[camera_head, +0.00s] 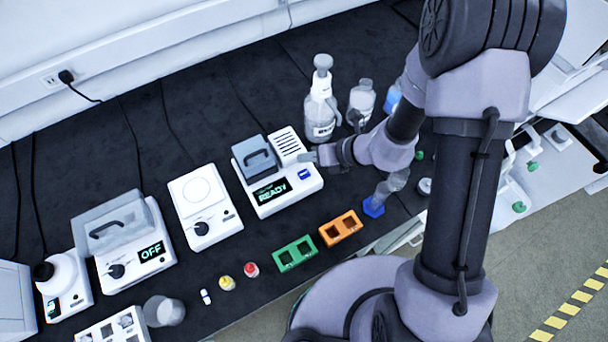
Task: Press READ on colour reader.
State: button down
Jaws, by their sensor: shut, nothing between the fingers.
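The colour reader (262,206) is a white box on the dark bench with a grey handled lid (257,160). Its display (271,191) reads "READY" in green. A blue button (304,174) sits on its front right; its label is too small to read. My gripper (306,157) is shut and empty, reaching in from the right. Its tips are by the reader's right side, just behind the blue button in the picture. I cannot tell whether they touch the reader.
Bottles (321,110) stand behind the gripper. A green rack (294,254), an orange rack (341,228) and a blue-footed cylinder (374,207) stand in front. A white knobbed device (203,205) and a device reading "OFF" (150,252) are to the left.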

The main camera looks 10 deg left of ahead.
aim_at(307, 175)
notch_tip(307, 175, down, 6)
jog(key=b, duration=0.4)
jog(key=shift+r, duration=0.1)
dwell(1.6)
jog(key=shift+f+b, duration=0.4)
jog(key=shift+b, duration=0.1)
jog(key=shift+f+b, duration=0.35)
jog(key=shift+f, duration=0.05)
dwell(0.6)
jog(key=shift+r+p, duration=0.7)
jog(key=shift+r, duration=0.15)
jog(key=shift+r, duration=0.1)
notch_tip(307, 175, up, 5)
jog(key=p, duration=0.4)
